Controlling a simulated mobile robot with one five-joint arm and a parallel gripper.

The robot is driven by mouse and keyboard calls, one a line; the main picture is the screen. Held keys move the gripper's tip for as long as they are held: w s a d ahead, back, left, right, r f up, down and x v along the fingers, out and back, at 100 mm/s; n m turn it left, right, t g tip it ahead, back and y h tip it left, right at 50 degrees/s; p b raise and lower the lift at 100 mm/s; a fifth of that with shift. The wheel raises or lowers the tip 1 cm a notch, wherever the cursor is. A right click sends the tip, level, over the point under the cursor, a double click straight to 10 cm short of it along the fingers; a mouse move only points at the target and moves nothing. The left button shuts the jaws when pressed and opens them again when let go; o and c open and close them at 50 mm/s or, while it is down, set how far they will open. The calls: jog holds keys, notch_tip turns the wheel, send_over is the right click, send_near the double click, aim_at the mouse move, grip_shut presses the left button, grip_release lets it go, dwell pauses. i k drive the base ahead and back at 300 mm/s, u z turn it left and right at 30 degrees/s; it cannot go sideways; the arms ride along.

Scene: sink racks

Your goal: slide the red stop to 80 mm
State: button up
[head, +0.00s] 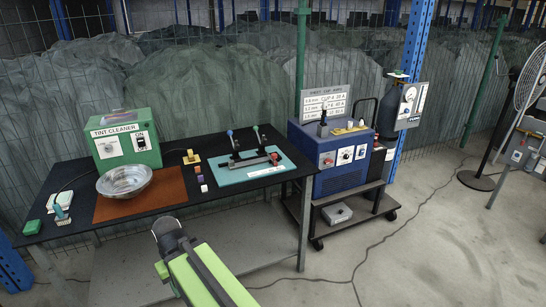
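A small red piece, which looks like the red stop (275,158), sits at the right end of a dark fixture (249,161) on a teal board (227,178). The fixture has two upright levers, one with a blue knob (230,133) and one with a green knob (255,128). Any millimetre scale is too small to read. My gripper (168,228) is at the front edge of the black table, at the end of my green arm, left of and nearer than the fixture. It is apart from the red piece. Its fingers are not clear enough to tell open from shut.
A metal bowl (124,181) sits on a brown mat (150,203) before a green tint cleaner box (124,140). Small coloured blocks (200,179) lie between mat and board. A blue welder (333,160) stands on a cart to the right. Open floor (440,240) lies at right.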

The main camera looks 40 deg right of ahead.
aim_at(273, 156)
jog(key=z, duration=0.05)
jog(key=i, duration=0.95)
jog(key=u, duration=0.05)
